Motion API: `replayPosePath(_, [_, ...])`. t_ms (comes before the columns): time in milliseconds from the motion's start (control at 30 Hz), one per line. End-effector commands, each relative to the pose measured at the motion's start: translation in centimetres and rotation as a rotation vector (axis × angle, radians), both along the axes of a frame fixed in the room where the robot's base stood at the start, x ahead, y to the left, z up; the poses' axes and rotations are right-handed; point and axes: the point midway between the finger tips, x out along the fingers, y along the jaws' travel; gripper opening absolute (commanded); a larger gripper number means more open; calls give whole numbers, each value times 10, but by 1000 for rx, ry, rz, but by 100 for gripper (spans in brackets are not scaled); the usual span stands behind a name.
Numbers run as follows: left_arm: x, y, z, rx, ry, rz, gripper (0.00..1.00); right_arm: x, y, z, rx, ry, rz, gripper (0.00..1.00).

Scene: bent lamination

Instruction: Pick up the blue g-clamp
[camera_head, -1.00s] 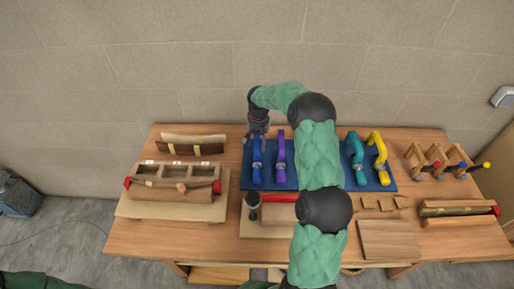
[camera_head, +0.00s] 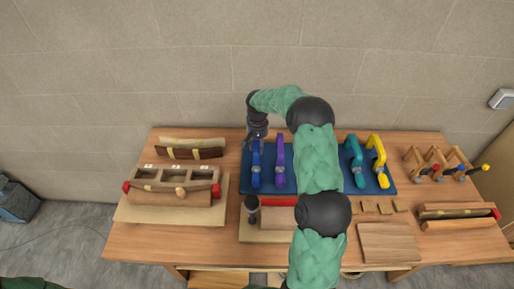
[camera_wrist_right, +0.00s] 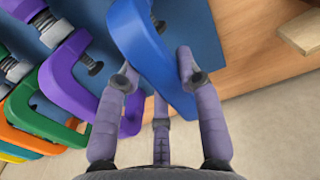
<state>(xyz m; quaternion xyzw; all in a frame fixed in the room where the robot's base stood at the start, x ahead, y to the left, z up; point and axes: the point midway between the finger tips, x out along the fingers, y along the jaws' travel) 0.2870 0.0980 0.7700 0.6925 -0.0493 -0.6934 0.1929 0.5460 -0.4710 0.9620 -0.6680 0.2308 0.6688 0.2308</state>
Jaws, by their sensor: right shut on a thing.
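The blue g-clamp (camera_head: 256,172) stands at the left end of the row of clamps on the dark blue board (camera_head: 301,184). My right gripper (camera_head: 257,140) reaches over from behind and is at the clamp's far, upper end. In the right wrist view, the blue clamp's frame (camera_wrist_right: 142,42) lies between the gripper's fingers (camera_wrist_right: 158,78), which are shut on it. Whether the clamp is clear of the board cannot be told. My left gripper is out of view.
The purple clamp (camera_head: 279,165) stands close to the right of the blue one. Teal (camera_head: 355,165) and yellow (camera_head: 378,165) clamps are further right. My right arm hides the board's middle. A wooden mould (camera_head: 170,196) stands left.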

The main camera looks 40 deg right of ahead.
Motion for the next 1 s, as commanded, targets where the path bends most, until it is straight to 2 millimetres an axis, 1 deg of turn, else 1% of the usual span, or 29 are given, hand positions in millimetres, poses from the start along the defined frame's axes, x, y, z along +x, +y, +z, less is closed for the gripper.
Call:
replayPosePath(167, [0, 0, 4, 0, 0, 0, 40, 1, -1, 16, -3, -5, 0, 7])
replayPosePath(267, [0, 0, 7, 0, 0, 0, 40, 1, -1, 31, -3, -5, 0, 7])
replayPosePath(300, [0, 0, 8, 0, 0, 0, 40, 2, -1, 39, -3, -7, -1, 7])
replayPosePath(367, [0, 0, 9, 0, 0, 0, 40, -1, 9, 50, -2, -5, 2, 7])
replayPosePath(600, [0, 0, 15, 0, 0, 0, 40, -12, 52, 102, -2, -6, 3, 7])
replayPosePath(700, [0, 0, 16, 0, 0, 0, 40, -20, 77, 109, 0, -3, 5, 7])
replayPosePath(800, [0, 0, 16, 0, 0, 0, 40, -24, 96, 118, 0, -4, 3, 7])
replayPosePath(900, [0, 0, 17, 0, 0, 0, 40, -29, 112, 125, 0, -4, 3, 7])
replayPosePath(1000, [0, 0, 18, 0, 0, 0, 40, -31, 123, 130, 0, -4, 1, 7])
